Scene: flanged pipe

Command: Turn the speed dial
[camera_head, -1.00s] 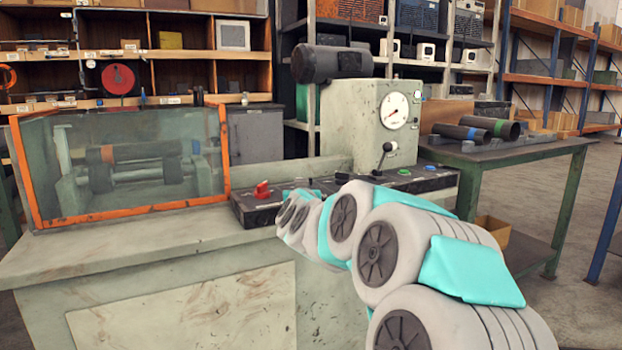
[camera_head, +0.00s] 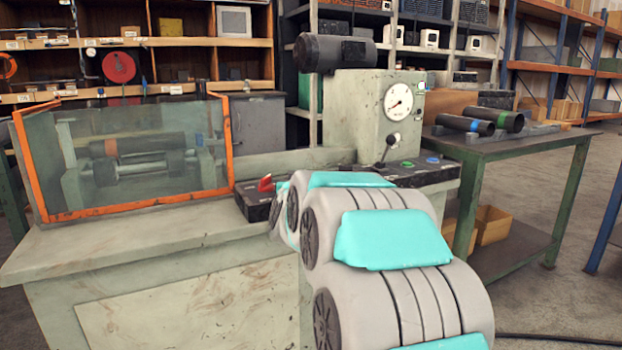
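The machine's control panel (camera_head: 446,173) is a dark strip along the front of the bench. A red switch (camera_head: 265,183) sits at its left end. A lever with a pale ball top (camera_head: 393,139) stands towards the right, with a green button (camera_head: 407,164) and a blue round control (camera_head: 432,160) beyond it. I cannot make out which control is the speed dial; my arm hides the middle of the panel. My gripper is not visible; my grey and teal arm reaches over the panel and blocks the view of its end.
A round white gauge (camera_head: 398,102) is on the grey-green housing, below a dark motor (camera_head: 333,53). An orange-framed clear guard (camera_head: 130,158) covers rollers at the left. A side table (camera_head: 500,150) with dark pipes (camera_head: 466,124) stands at the right. Bare bench top (camera_head: 120,235) lies in front.

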